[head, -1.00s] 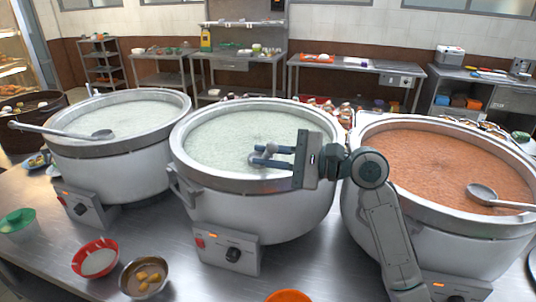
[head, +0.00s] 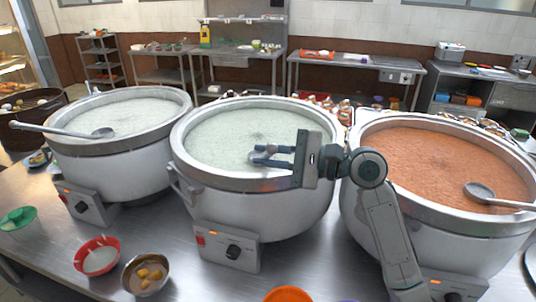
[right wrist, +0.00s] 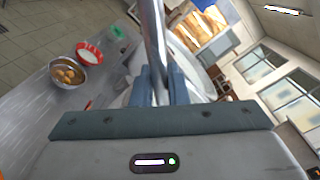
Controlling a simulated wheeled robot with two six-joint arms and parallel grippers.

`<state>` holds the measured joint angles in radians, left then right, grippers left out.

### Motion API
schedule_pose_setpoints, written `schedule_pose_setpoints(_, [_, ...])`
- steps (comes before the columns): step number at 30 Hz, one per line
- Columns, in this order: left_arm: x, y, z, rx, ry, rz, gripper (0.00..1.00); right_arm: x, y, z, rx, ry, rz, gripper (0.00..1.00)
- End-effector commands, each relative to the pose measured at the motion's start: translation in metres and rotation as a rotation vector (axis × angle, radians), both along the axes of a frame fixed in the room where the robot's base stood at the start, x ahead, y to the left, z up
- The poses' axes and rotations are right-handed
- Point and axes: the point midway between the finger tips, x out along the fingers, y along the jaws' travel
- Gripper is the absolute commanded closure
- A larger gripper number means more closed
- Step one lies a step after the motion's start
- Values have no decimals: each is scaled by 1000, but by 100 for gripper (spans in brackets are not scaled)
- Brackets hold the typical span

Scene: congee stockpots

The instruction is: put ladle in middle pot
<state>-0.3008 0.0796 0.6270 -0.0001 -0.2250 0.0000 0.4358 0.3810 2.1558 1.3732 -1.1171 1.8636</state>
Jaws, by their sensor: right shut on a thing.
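The middle pot (head: 270,212) is a large pale metal stockpot full of whitish congee. My right gripper (head: 259,155) is over its opening, reaching in from the right, with its fingers low over the congee. In the right wrist view my right gripper (right wrist: 159,90) is shut on the ladle (right wrist: 153,35). The ladle's grey metal handle runs up between the fingers and out at the top of that view. The ladle's bowl is not clear in either view; I cannot tell whether it touches the congee. My left gripper is not in view.
The left pot (head: 120,165) holds white congee and another ladle (head: 60,130). The right pot (head: 440,225) holds orange-brown congee and a ladle (head: 480,192). A red bowl (head: 97,262), a metal bowl (head: 146,285) and an orange bowl (head: 287,296) stand on the counter's front.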

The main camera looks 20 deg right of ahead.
Motion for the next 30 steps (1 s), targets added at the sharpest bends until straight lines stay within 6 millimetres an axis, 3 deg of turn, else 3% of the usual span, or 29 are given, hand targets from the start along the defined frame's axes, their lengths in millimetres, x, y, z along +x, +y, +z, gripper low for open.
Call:
schedule_pose_setpoints(9, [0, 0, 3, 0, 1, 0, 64, 0, 0, -4, 0, 0, 0, 100])
schedule_pose_setpoints(10, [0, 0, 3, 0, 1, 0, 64, 0, 0, -4, -1, -1, 0, 84])
schedule_pose_setpoints(14, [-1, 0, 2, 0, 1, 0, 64, 0, 0, -4, -1, -1, 0, 61])
schedule_pose_setpoints(24, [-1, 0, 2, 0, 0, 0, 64, 0, 0, -5, 0, 0, 0, 61])
schedule_pose_setpoints(30, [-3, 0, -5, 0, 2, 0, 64, -6, -12, -7, -4, -1, -2, 61])
